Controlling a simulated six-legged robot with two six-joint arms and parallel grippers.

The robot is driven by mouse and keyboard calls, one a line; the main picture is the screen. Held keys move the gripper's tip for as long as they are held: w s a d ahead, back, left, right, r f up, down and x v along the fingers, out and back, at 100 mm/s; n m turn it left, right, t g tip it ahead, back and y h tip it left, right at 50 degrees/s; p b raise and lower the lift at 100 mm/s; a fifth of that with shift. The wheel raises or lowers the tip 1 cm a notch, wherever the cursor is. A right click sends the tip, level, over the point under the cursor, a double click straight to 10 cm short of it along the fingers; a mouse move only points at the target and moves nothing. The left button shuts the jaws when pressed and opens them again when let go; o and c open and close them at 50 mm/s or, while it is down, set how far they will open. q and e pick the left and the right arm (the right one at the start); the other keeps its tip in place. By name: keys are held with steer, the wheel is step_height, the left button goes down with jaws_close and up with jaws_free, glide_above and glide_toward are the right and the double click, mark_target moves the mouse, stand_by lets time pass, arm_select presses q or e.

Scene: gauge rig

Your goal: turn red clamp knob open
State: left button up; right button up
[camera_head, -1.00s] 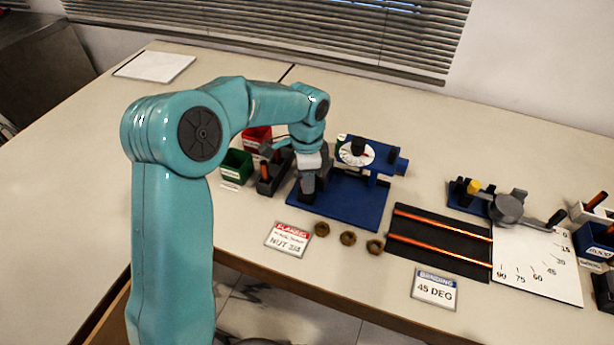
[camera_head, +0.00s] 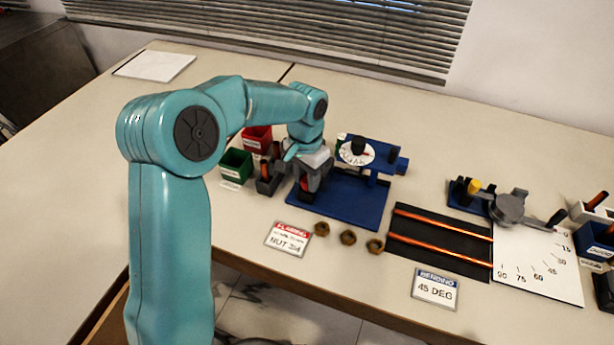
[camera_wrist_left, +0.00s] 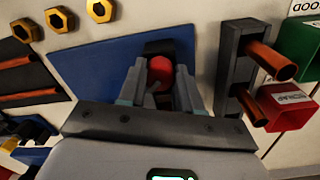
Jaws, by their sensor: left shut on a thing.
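The red clamp knob (camera_wrist_left: 160,70) shows in the left wrist view between the two fingers of my left gripper (camera_wrist_left: 158,82). The fingers are shut on it. In the head view my left gripper (camera_head: 309,190) points down over the left part of the blue base plate (camera_head: 352,205), and a bit of red shows between its fingers. The knob's clamp is mostly hidden by the gripper there. My right gripper is in neither view.
A dial (camera_head: 356,152) stands on the blue rig to the right. A green bin (camera_head: 236,165), a red bin (camera_head: 257,138) and a grey holder (camera_head: 270,176) with copper tubes are at the left. Several brass nuts (camera_head: 348,238) lie in front. A grey bender (camera_head: 508,207) is farther right.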

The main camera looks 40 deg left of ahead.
mark_target(305, 179)
arm_select(q)
steer(key=n, duration=0.4)
steer(key=shift+r+n+b, duration=0.1)
steer(key=shift+n+b, duration=0.2)
steer(key=shift+w+r+n+b, duration=0.1)
steer(key=shift+n+b, duration=0.2)
steer(key=shift+n, duration=2.1)
steer(key=o, duration=0.8)
steer(key=shift+c, duration=0.2)
step_height(305, 179, up, 16)
steer(key=p, duration=0.2)
steer(key=shift+s+a+r, duration=0.15)
steer(key=shift+s, duration=0.1)
